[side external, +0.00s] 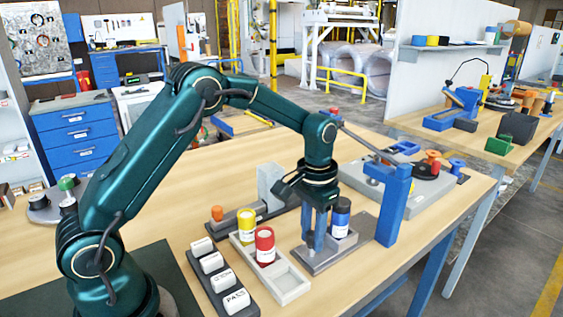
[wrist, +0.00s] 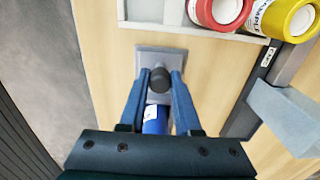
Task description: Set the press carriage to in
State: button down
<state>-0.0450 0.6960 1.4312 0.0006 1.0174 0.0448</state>
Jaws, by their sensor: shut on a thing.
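The press carriage is a grey plate (side external: 312,262) on the bench, with its near end beneath my gripper; it also shows in the wrist view (wrist: 172,54). A dark round knob (wrist: 160,80) stands on it. My gripper (side external: 318,246) points down with its blue fingers shut on the knob, one on each side. In the side view the fingers hide the knob. A blue can with a black top (side external: 341,217) stands upright just right of the fingers; its blue side shows in the wrist view (wrist: 155,120). The blue press post (side external: 393,206) with its lever stands to the right, apart from the can.
A grey tray (side external: 291,288) left of the carriage holds a yellow can (side external: 246,226) and a red can (side external: 265,246). A dark strip with white labelled blocks (side external: 222,281) lies further left. A rail with an orange knob (side external: 217,213) and upright grey block (side external: 270,186) is behind.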

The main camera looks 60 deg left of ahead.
aim_at(338, 209)
jog(key=shift+w, duration=3.2)
jog(key=shift+r, duration=0.1)
jog(key=c, duration=0.6)
grip_release()
jog(key=shift+w+r, duration=0.1)
jog(key=shift+r, duration=2.35)
